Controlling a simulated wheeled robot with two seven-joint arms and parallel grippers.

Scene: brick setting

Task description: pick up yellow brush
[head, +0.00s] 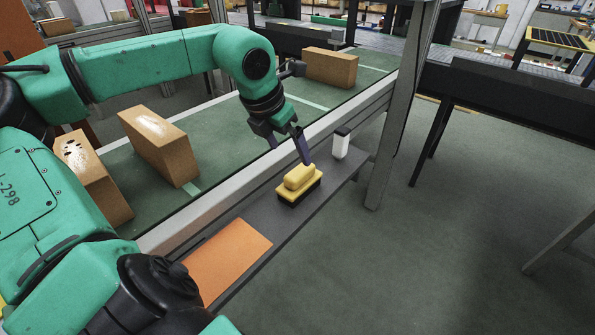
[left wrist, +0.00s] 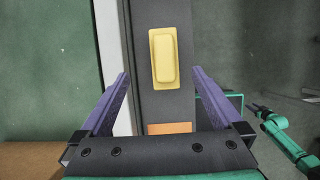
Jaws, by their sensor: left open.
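The yellow brush (head: 299,181) lies on the narrow dark shelf (head: 243,214) beside the conveyor, its yellow top up and a dark base below. In the left wrist view the brush (left wrist: 170,58) is upright in the picture, beyond the fingertips and between their lines. My left gripper (head: 288,145) is open and empty, just above and behind the brush in the head view. Its two purple fingers show in the left wrist view (left wrist: 160,73), apart from the brush.
An orange sheet (head: 229,255) lies on the shelf nearer me, and a white bottle-like object (head: 341,143) stands beyond the brush. A metal rail (head: 222,200) runs between the shelf and the green belt (head: 217,153), which carries several brown bricks (head: 158,143). A grey post (head: 398,110) stands right.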

